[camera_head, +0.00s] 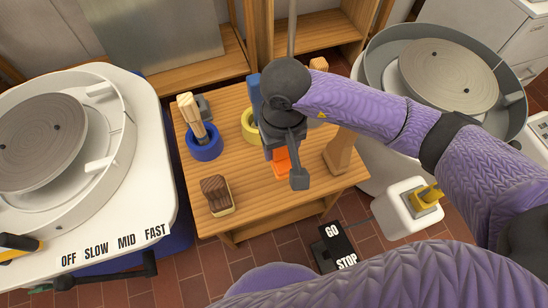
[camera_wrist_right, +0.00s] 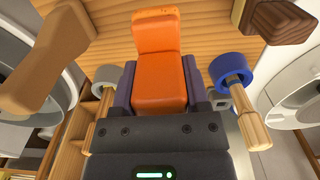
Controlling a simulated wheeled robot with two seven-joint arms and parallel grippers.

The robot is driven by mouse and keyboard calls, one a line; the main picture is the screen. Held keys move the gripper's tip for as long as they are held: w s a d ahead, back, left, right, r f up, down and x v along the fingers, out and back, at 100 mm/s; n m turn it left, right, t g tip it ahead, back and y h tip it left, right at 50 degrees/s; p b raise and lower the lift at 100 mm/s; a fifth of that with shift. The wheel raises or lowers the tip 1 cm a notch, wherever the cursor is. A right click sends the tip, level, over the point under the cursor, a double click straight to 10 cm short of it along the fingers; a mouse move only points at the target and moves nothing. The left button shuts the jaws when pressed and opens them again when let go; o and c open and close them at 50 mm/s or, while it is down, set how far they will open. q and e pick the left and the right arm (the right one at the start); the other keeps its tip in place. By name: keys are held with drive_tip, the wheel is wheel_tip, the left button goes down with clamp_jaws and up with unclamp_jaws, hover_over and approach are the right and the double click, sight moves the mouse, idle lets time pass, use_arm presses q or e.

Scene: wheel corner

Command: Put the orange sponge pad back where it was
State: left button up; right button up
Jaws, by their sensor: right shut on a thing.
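The orange sponge pad (camera_head: 281,166) is a small block, mostly hidden under my right gripper (camera_head: 284,160) in the head view. In the right wrist view the orange pad (camera_wrist_right: 159,72) sits between the two fingers of my right gripper (camera_wrist_right: 160,95), which is shut on it. The pad is over the middle of the wooden table (camera_head: 250,207); I cannot tell whether it touches the top. My left gripper is not in view.
On the table are a blue ring (camera_head: 205,146) with a wooden-handled tool, a yellow ring (camera_head: 250,125), a brown-topped brush (camera_head: 216,194) and a wooden tool (camera_head: 339,152). Round wheels stand left (camera_head: 40,140) and right (camera_head: 448,75). The table's front middle is clear.

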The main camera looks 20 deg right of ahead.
sight(281, 171)
wheel_tip(281, 171, down, 10)
drive_tip(key=b, duration=0.5)
drive_tip(key=shift+s+r, duration=0.1)
drive_tip(key=shift+s, duration=0.05)
drive_tip(key=o, duration=1.1)
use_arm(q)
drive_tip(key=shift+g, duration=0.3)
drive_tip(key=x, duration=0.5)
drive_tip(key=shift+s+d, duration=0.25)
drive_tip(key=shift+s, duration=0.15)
use_arm(e)
drive_tip(key=shift+o, duration=0.2)
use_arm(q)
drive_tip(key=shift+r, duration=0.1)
use_arm(e)
drive_tip(key=shift+r, duration=0.1)
wheel_tip(281, 171, up, 12)
drive_tip(key=p, duration=0.7)
drive_tip(key=shift+r, duration=0.15)
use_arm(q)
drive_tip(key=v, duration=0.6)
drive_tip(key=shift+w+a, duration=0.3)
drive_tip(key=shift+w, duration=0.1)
